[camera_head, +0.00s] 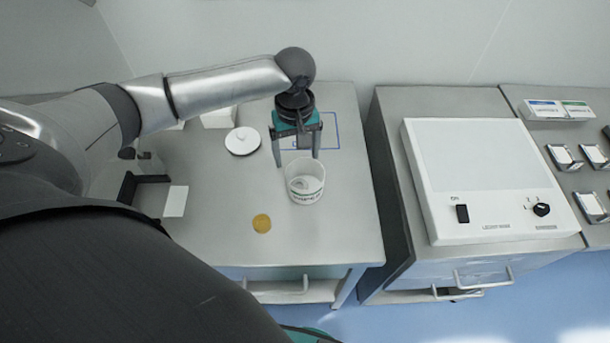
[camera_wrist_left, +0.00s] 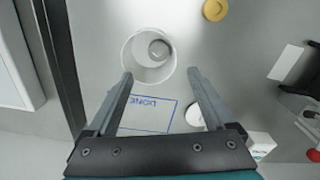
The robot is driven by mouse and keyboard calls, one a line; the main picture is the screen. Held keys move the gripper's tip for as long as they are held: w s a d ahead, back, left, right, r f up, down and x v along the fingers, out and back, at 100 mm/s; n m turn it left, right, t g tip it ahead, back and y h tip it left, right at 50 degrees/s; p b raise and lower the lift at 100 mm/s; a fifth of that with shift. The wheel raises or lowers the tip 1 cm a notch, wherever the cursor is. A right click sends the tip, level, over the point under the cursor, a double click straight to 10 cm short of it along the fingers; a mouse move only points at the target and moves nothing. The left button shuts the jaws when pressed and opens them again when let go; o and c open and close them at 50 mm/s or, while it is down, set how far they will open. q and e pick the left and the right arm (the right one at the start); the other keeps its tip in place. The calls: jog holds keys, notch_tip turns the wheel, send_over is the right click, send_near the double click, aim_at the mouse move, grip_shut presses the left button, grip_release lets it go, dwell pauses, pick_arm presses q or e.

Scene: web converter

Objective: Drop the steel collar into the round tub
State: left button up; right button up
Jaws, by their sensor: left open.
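In the head view only a grey shape shows inside the tub. My left gripper (camera_head: 298,161) is open and empty, pointing down, just behind and above the tub. Its two fingers (camera_wrist_left: 160,74) show apart in the left wrist view. My right gripper is not in view.
A blue-outlined rectangle (camera_head: 328,131) is marked on the table behind the tub. A white round disc (camera_head: 242,141) lies left of it, and a yellow disc (camera_head: 262,223) lies in front. A white panel box (camera_head: 480,180) stands on the bench to the right, across a gap.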

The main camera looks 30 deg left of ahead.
pick_arm(q)
notch_tip(320, 180, up, 15)
jog(key=shift+r+p, duration=0.15)
jog(key=shift+p, duration=0.25)
jog(key=shift+s, duration=0.1)
dwell(0.4)
